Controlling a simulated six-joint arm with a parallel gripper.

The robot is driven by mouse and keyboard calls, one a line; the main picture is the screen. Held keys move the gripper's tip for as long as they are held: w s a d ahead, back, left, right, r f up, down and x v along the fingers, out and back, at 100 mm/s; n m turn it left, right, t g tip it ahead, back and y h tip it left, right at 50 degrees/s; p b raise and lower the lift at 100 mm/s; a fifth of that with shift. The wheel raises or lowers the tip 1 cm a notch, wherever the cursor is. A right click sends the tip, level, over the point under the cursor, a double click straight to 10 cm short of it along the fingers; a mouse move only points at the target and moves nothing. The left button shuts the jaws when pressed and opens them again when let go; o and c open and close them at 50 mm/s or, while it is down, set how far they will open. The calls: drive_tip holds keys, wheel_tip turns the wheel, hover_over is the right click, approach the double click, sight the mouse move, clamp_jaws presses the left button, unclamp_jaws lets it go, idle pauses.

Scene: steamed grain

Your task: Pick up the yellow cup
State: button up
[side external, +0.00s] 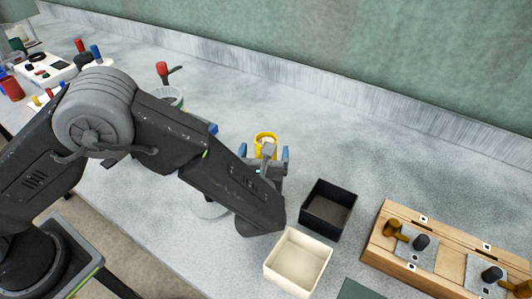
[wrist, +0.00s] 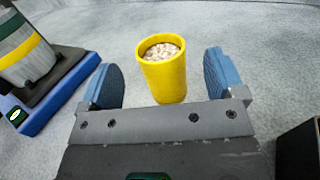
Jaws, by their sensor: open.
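The yellow cup (wrist: 164,77) stands upright on the grey counter in the wrist view, with pale grains inside near its rim. In the side view the yellow cup (side external: 265,138) shows just beyond my gripper, its lower part hidden behind the gripper. My gripper (side external: 264,156) is open, with blue pads. In the wrist view my gripper (wrist: 160,80) has one pad on each side of the cup, with gaps between pads and cup. I cannot tell how far the cup reaches in between them.
A black box (side external: 328,209) and a cream box (side external: 298,262) stand right of my gripper. A wooden fixture (side external: 440,249) lies farther right. A grey striped container on a blue-edged base (wrist: 45,100) is close on the left in the wrist view. The counter behind the cup is clear.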

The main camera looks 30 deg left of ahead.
sight(267, 134)
drive_tip(key=x, duration=0.5)
drive_tip(key=shift+f, duration=0.25)
clamp_jaws()
idle(0.5)
